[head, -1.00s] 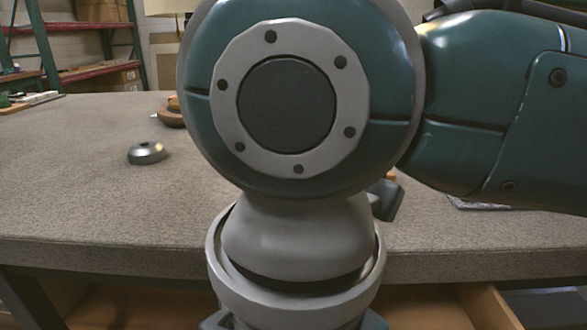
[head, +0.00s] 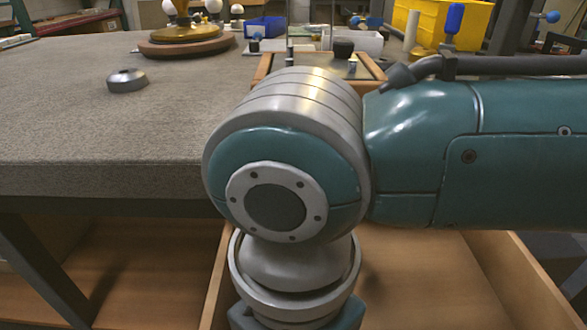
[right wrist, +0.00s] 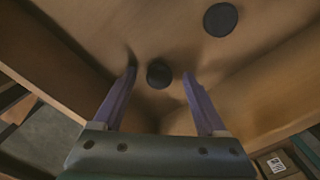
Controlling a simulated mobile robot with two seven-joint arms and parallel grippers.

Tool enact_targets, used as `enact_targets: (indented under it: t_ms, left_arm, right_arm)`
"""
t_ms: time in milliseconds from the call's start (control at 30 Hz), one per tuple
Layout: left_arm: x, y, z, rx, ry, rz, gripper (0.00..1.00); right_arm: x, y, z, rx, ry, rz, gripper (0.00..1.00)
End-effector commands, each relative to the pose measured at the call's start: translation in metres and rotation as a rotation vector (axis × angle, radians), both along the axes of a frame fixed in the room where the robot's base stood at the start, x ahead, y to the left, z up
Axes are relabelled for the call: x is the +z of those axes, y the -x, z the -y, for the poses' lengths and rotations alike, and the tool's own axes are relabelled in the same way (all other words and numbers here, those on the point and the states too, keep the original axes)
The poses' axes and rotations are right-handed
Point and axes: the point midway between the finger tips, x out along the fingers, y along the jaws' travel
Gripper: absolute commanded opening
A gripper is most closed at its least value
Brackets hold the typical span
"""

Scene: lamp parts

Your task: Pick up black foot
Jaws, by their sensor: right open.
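My right gripper (right wrist: 160,82) is open in the right wrist view, its two fingers pointing down into a wooden drawer (right wrist: 265,80). A round black foot (right wrist: 159,73) lies on the drawer floor, seen between the fingertips and apart from them. A second round black foot (right wrist: 220,19) lies further up in that view. In the head view the right arm reaches down over the open drawer (head: 500,270); the arm hides the gripper and the feet there. My left gripper is not in view.
The drawer walls stand close around the gripper. A grey table (head: 100,130) is at the left, with a silver cap (head: 126,80) and a round wooden base (head: 185,45). A yellow bin (head: 440,22) and a blue bin (head: 265,27) are at the back.

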Motion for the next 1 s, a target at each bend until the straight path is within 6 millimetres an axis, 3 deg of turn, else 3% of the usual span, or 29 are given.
enact_targets:
  t_ms: [100,733,1000]
  left_arm:
    - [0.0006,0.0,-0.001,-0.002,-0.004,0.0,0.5]
    - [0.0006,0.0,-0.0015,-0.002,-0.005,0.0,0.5]
    - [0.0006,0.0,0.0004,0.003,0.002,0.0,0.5]
  right_arm:
    - [0.0011,-0.0001,-0.0002,0.0,-0.001,0.001,0.71]
    - [0.0014,-0.0001,-0.0002,-0.001,-0.001,0.0,0.01]
    - [0.0014,-0.0001,-0.0002,-0.001,-0.001,0.0,0.0]
